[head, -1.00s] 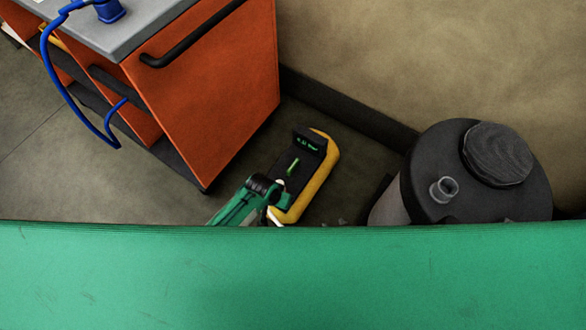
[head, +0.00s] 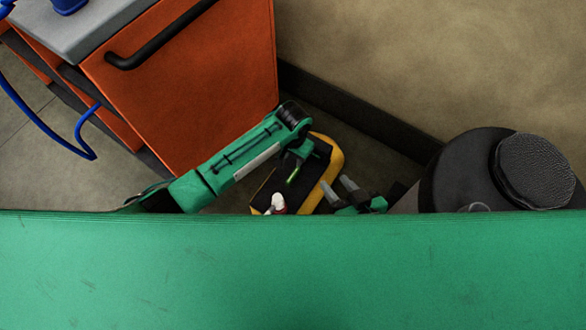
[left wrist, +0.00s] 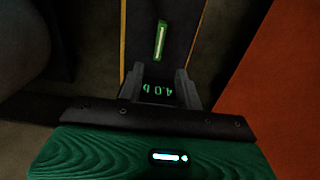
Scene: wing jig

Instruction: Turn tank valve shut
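A low black unit with a yellow rim (head: 338,156) stands on the floor between cabinet and drum. It bears a small upright green bar (head: 293,174), also in the left wrist view (left wrist: 160,41), and a lit display (left wrist: 157,89) reading about 4.0, upside down. My left gripper (head: 298,156) is over the display end, its fingers apart and empty; the bar shows beyond them in the wrist view. My right gripper (head: 341,186) is beside the unit's right edge, fingers apart and empty. I cannot make out which part is the valve. The unit's near end is hidden.
A wide green surface (head: 290,275) fills the foreground and hides what is below it. An orange cabinet (head: 200,75) stands left. A dark drum (head: 460,165) with a round cap stands right.

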